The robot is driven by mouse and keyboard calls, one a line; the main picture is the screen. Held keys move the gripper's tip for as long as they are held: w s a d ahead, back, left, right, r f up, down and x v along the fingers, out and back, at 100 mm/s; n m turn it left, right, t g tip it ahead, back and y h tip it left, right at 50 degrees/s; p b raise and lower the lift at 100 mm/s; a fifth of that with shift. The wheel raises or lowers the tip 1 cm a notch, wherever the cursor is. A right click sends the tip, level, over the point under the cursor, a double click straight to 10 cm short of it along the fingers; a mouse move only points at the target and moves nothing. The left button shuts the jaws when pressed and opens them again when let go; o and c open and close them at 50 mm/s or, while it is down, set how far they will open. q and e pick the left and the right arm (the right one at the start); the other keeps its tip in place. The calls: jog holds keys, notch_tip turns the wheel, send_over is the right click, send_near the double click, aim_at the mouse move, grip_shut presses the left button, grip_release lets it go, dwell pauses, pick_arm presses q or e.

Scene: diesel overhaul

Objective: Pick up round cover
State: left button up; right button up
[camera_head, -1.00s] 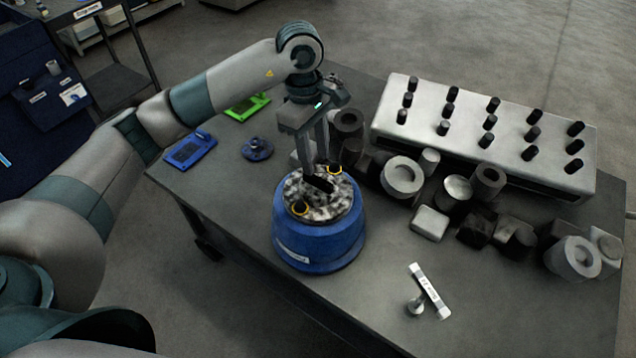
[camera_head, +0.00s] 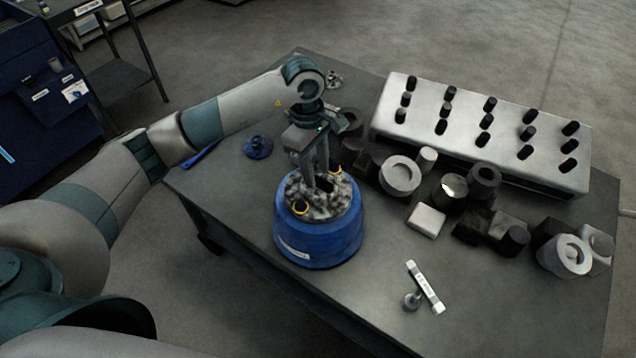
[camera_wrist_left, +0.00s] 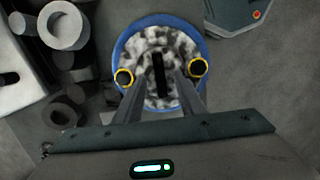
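A blue round drum (camera_head: 318,237) stands on the table. Its round top (camera_head: 325,207) is mottled grey and white, with a black bar or slot (camera_head: 325,184) across it and two yellow-ringed parts at its edge. The top also shows in the left wrist view (camera_wrist_left: 158,42). My left gripper (camera_head: 316,182) points down over this top, its two fingers apart. In the left wrist view, the fingers (camera_wrist_left: 160,92) stand on either side of the black bar's near end; I cannot tell whether they touch anything. My right gripper is out of view.
A small blue round part (camera_head: 258,147) lies behind the drum to the left. Grey and black cylinders and blocks (camera_head: 400,177) crowd the right side, before a white rack (camera_head: 480,135) with black pegs.

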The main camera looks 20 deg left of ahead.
pick_arm(q)
jog(key=shift+d+f, duration=0.1)
jog(key=shift+f, duration=1)
jog(key=shift+r+p, duration=0.1)
jog(key=shift+p, duration=0.2)
grip_shut()
